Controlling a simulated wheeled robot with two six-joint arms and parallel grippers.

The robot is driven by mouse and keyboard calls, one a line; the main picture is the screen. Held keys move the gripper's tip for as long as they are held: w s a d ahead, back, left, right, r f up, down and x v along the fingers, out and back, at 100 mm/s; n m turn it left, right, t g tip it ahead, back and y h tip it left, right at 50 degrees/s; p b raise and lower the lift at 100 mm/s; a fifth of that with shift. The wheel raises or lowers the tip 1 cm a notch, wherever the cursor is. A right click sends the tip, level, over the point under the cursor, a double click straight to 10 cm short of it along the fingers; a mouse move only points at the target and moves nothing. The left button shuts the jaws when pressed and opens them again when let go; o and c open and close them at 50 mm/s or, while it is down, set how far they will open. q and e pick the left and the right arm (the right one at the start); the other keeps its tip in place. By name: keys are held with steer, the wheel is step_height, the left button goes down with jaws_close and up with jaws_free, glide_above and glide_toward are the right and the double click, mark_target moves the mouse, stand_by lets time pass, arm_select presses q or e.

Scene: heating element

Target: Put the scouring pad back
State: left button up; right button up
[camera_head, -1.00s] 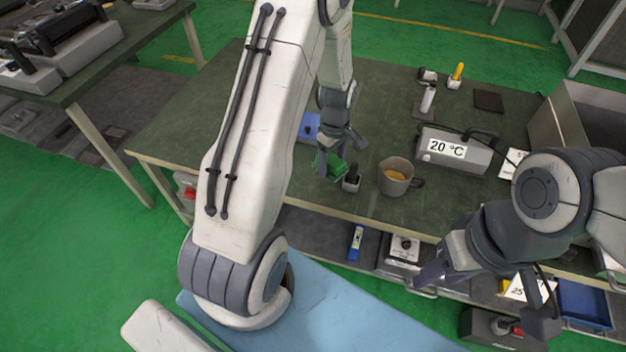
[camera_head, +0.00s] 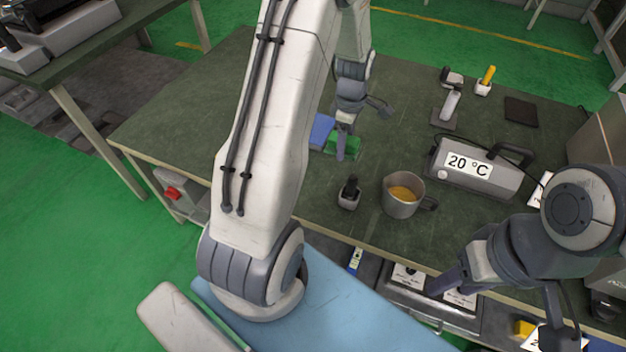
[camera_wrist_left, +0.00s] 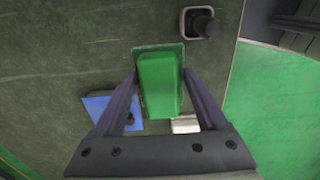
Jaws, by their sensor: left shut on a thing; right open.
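The green scouring pad (camera_head: 345,143) is between the fingers of my left gripper (camera_head: 363,134), over the dark work table. In the left wrist view the pad (camera_wrist_left: 160,86) is a long green block with a finger on each side. A thin, see-through greenish square edge shows around its far end there. I cannot tell whether the pad touches the table. Part of it is hidden behind a finger in the head view. My right gripper (camera_head: 500,298) is open and empty in front of the table's near edge, at the lower right.
A blue flat item (camera_head: 321,130) lies just left of the pad. A small cup with a black-handled tool (camera_head: 349,194) and a grey mug (camera_head: 402,198) stand nearer. A heater box reading 20 °C (camera_head: 475,168) is at right. The table's left part is clear.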

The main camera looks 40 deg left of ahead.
arm_select(q)
steer(key=shift+w+f, duration=0.25)
steer(key=shift+f, duration=0.35)
steer(key=shift+a+f, duration=0.15)
steer(key=shift+f, duration=0.15)
steer(key=s+a+f, duration=0.4)
steer(key=s, duration=0.1)
steer(key=s+a+f+b, duration=0.1)
steer(key=s+a+f, duration=0.1)
steer(key=s+a, duration=0.1)
steer(key=shift+f, duration=0.3)
steer(key=shift+s+f+b, duration=0.1)
steer(key=shift+f+b, duration=0.3)
steer(key=shift+f, duration=1.5)
arm_select(e)
steer(key=shift+w+f, duration=0.2)
steer(key=shift+f, duration=0.35)
steer(key=shift+w+f, duration=0.15)
steer(key=shift+f, duration=0.4)
arm_select(q)
steer(key=shift+f, duration=0.15)
steer(key=o, duration=1.2)
steer(key=shift+o, duration=0.2)
arm_select(e)
steer(key=shift+f, duration=0.1)
